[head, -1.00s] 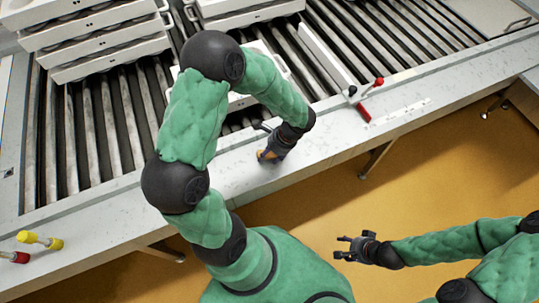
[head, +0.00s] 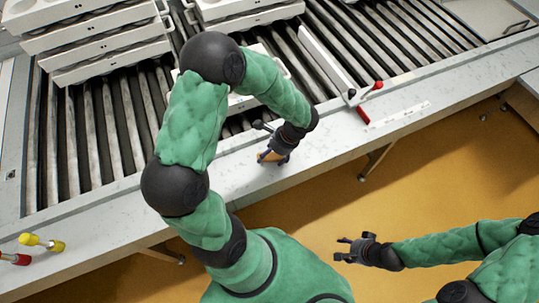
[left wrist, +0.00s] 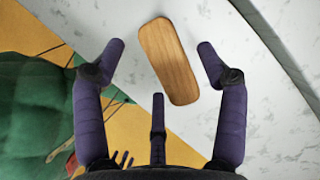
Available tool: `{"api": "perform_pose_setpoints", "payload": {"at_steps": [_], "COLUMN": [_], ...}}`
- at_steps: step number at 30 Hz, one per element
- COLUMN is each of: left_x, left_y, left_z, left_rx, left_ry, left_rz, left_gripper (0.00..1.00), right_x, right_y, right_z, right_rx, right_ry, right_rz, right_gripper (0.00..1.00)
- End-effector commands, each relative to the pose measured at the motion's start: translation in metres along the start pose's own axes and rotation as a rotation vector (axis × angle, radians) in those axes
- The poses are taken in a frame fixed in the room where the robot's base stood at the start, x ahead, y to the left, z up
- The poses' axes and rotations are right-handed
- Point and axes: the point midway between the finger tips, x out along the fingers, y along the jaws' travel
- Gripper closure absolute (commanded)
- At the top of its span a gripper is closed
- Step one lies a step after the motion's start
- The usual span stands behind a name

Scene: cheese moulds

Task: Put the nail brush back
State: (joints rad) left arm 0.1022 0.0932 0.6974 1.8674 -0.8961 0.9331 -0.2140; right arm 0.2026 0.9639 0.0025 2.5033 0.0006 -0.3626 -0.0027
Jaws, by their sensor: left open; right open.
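The nail brush (left wrist: 168,62) shows in the left wrist view as a wooden block with rounded ends, lying on the pale speckled ledge. My left gripper (left wrist: 158,55) is open, with its fingers on either side of the brush and apart from it. In the head view the left gripper (head: 268,148) is over the ledge at the front of the conveyor, and a little of the orange-brown brush (head: 266,157) shows under it. My right gripper (head: 342,250) is open and empty above the yellow floor, away from the ledge.
The pale ledge (head: 105,218) runs along the roller conveyor (head: 112,135). White mould trays (head: 105,45) are stacked at the back left. A red-handled lever (head: 362,100) stands right of the left gripper. Yellow and red handles (head: 40,241) are at the far left.

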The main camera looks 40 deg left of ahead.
Motion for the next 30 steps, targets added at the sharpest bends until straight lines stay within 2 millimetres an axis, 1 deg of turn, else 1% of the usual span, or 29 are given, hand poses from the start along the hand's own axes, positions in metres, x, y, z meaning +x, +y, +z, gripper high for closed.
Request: {"api": "perform_pose_setpoints", "payload": {"at_steps": [1,9,13,18,20,23,26,27,30], "left_x": [-0.014,-0.069,-0.088,-0.101,-0.101,-0.09,-0.068,-0.057,-0.034], "left_y": [-0.001,-0.001,0.0,0.0,0.001,0.013,0.036,0.048,0.08], "left_z": [0.001,0.001,0.001,0.0,-0.001,-0.013,-0.036,-0.048,-0.077], "left_rx": [0.001,0.001,0.002,0.0,-0.001,-0.009,-0.045,-0.069,-0.159], "left_ry": [0.003,0.003,0.002,0.002,0.006,0.036,0.109,0.146,0.24], "left_rz": [-0.003,-0.004,-0.002,0.0,0.005,0.043,0.124,0.167,0.275], "left_gripper": [0.27,0.27,0.27,0.27,0.27,0.27,0.27,0.27,0.27], "right_x": [-0.007,-0.027,-0.033,-0.037,-0.037,-0.037,-0.037,-0.037,-0.037], "right_y": [-0.003,-0.01,-0.012,-0.013,-0.013,-0.013,-0.013,-0.013,-0.013], "right_z": [0.0,0.001,0.001,0.001,0.001,0.001,0.001,0.001,0.001], "right_rx": [0.0,0.0,0.0,0.0,0.0,0.0,0.0,0.0,0.0], "right_ry": [0.0,0.0,0.0,0.0,0.0,0.0,0.0,0.0,0.0], "right_rz": [0.0,0.0,0.0,0.0,0.0,0.0,0.0,0.0,0.0], "right_gripper": [0.47,0.47,0.47,0.47,0.47,0.47,0.47,0.47,0.47]}}
